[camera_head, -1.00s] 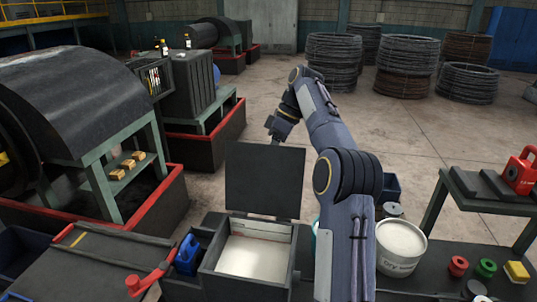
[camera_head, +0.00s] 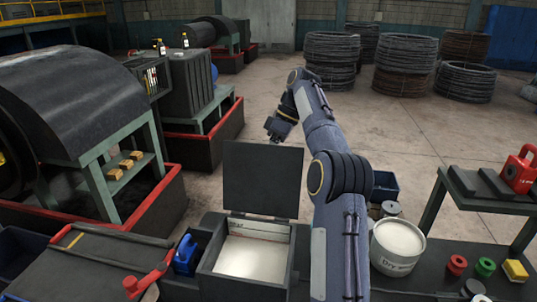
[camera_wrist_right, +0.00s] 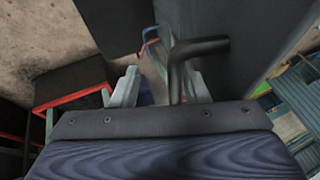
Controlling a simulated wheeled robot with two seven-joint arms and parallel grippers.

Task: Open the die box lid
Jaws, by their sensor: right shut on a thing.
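The die box (camera_head: 209,263) stands on the bench at the bottom middle of the head view, with a white sheet showing inside. Its dark lid (camera_head: 262,180) stands about upright along the far edge. My right arm reaches over from the bottom right, and my right gripper (camera_head: 275,138) is at the lid's top edge, partly hidden behind it. In the right wrist view the gripper (camera_wrist_right: 166,88) is shut on the dark bent lid handle (camera_wrist_right: 200,46), which passes between the fingers. The lid panel (camera_wrist_right: 240,45) fills the right of that view. My left gripper is not in view.
A white bucket (camera_head: 397,246) and small colored spools stand to the right. A dark shelf (camera_head: 490,198) is at the far right. Open floor lies beyond.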

